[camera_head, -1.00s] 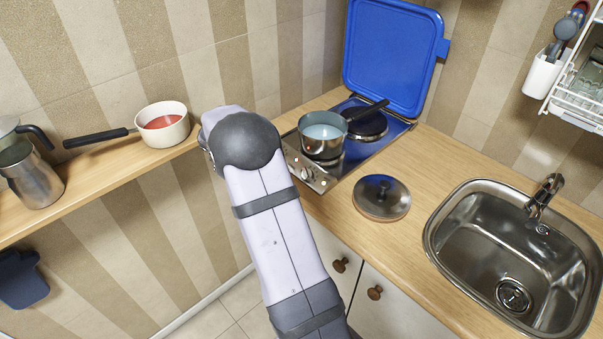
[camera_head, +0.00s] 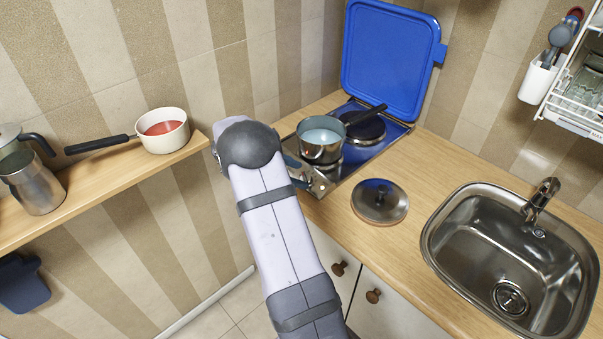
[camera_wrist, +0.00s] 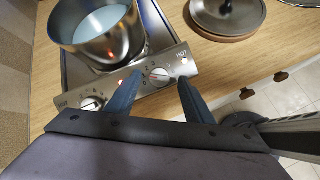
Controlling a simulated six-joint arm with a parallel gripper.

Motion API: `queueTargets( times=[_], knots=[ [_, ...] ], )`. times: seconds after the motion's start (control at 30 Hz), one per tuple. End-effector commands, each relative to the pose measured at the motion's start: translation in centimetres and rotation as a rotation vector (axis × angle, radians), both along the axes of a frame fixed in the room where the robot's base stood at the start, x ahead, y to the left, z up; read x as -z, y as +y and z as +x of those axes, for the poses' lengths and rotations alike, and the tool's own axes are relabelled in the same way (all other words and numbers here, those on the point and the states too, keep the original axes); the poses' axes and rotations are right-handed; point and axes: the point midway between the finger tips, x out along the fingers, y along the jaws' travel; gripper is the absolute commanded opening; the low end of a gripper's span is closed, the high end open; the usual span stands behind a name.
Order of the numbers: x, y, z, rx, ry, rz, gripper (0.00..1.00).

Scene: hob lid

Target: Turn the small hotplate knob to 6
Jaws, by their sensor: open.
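The hob's steel front panel (camera_wrist: 140,82) carries two round knobs. One knob (camera_wrist: 160,75) with a white pointer mark lies between my gripper's (camera_wrist: 159,79) two blue fingers. The other knob (camera_wrist: 92,103) is further left, partly behind my gripper. The dial numbers are too small to read, and I cannot tell which knob belongs to the small hotplate. My gripper is open, its fingertips at the panel on both sides of the right knob; contact is unclear. In the head view, my gripper (camera_head: 303,174) is at the panel's front edge, and my arm hides part of the panel.
A steel pot (camera_head: 321,140) with pale liquid stands on the hob near the panel. A pot lid (camera_head: 380,202) lies on the counter (camera_head: 405,240), left of the sink (camera_head: 510,255).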

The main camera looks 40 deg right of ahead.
Motion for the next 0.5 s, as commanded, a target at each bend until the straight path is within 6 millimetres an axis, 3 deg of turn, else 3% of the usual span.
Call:
queueTargets(
  times=[0.2, 0.5],
  knots=[
    [1.3, -1.5, -0.4, 0.0, 0.001, 0.001, 0.47],
    [1.7, -1.8, -0.4, 0.0, 0.0, 0.001, 0.47]
  ],
)
